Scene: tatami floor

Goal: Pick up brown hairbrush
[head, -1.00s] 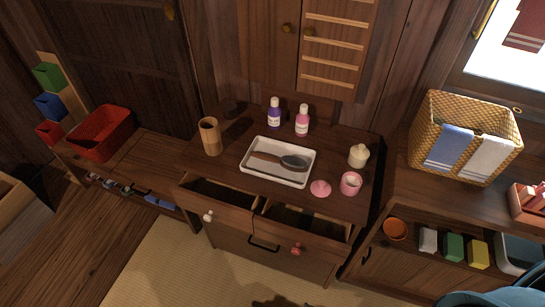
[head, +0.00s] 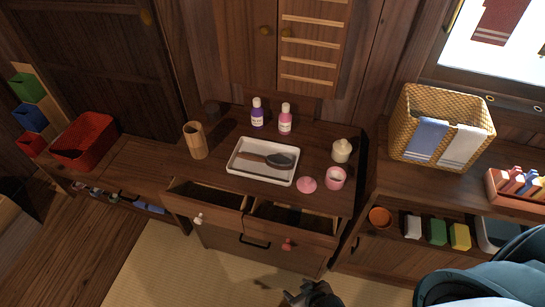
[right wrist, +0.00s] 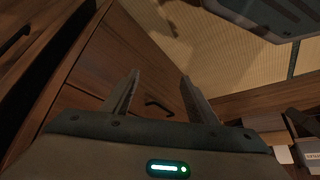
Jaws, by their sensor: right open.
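The brown hairbrush (head: 257,157) with a dark oval head lies in a white tray (head: 234,168) on top of the dark wooden dresser, handle to the left and head to the right. My right gripper (head: 303,294) shows at the bottom edge of the head view, low in front of the dresser and well apart from the brush. In the right wrist view its two fingers (right wrist: 159,92) are spread with nothing between them, facing the dresser front and a dark handle. The brush does not show in that view. My left gripper is not seen.
Two dresser drawers (head: 207,196) stand open below the tray. Purple (head: 257,116) and pink (head: 285,121) bottles, a wooden cup (head: 195,141), a pink jar (head: 335,178), its lid (head: 307,185) and a cream pot (head: 341,150) surround the tray. A wicker basket (head: 407,130) stands right.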

